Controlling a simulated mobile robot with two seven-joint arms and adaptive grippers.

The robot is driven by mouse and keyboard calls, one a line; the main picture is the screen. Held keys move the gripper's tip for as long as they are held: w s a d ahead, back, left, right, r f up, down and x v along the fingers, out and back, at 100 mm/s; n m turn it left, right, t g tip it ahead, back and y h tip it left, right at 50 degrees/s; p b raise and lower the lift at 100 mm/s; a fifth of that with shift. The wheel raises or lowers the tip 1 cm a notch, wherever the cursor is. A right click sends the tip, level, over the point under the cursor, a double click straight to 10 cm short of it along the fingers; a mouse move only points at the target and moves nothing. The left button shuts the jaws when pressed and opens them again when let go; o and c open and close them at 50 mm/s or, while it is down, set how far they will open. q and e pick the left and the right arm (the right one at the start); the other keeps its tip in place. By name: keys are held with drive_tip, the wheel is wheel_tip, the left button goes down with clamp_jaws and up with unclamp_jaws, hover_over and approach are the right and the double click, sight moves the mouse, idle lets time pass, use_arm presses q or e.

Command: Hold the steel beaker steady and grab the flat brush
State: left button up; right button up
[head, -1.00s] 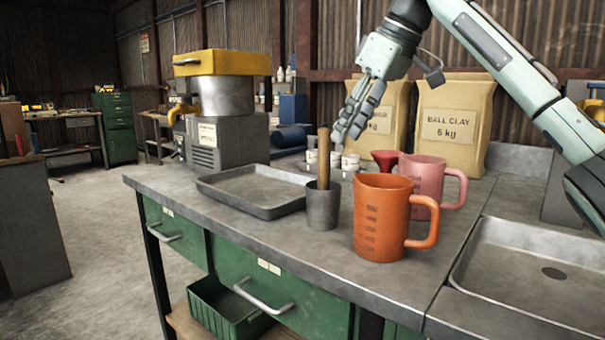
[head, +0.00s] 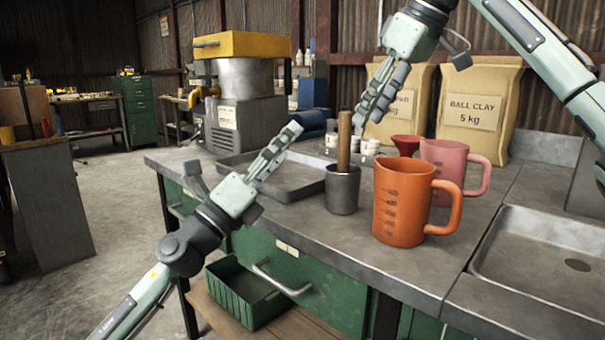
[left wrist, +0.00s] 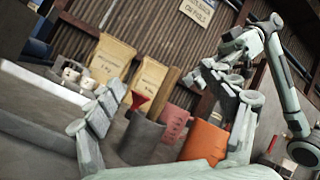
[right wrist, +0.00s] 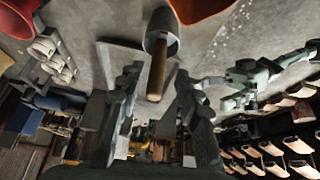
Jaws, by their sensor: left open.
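The steel beaker (head: 342,192) stands upright on the metal bench, with the flat brush's wooden handle (head: 344,142) rising from it. The brush's lower end is hidden inside. My left gripper (head: 295,128) is open and empty, left of the beaker and apart from it. In the left wrist view the beaker (left wrist: 140,140) and handle (left wrist: 166,92) appear between its spread fingers. My right gripper (head: 364,116) is open, above the beaker and close to the handle top. In the right wrist view the handle (right wrist: 157,78) appears between its fingers; whether it touches them I cannot tell.
An orange measuring jug (head: 403,205) stands just right of the beaker, with a pink jug (head: 447,160) and red funnel (head: 406,145) behind. A shallow metal tray (head: 285,192) lies to the left. White pots and clay bags (head: 480,110) stand behind. A sink (head: 545,255) is at right.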

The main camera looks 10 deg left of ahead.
use_arm(q)
drive_tip(key=d+r+m+g+h, duration=0.1)
drive_tip(key=d+m+g+h, duration=0.35)
drive_tip(key=m, duration=0.25)
drive_tip(key=m+g+y, duration=0.6)
drive_tip(key=g+y, duration=0.1)
drive_tip(key=g, duration=0.1)
approach(328, 181)
drive_tip(key=x, duration=0.4)
drive_tip(key=shift+w+d+r, duration=0.1)
drive_tip(key=shift+w+d, duration=0.15)
drive_tip(key=shift+w+f, duration=0.1)
drive_tip(key=shift+f, duration=0.1)
drive_tip(key=x, duration=0.7)
drive_tip(key=shift+d+f, duration=0.1)
drive_tip(key=shift+d, duration=0.05)
drive_tip(key=shift+c, duration=0.5)
drive_tip(key=c, duration=1.4)
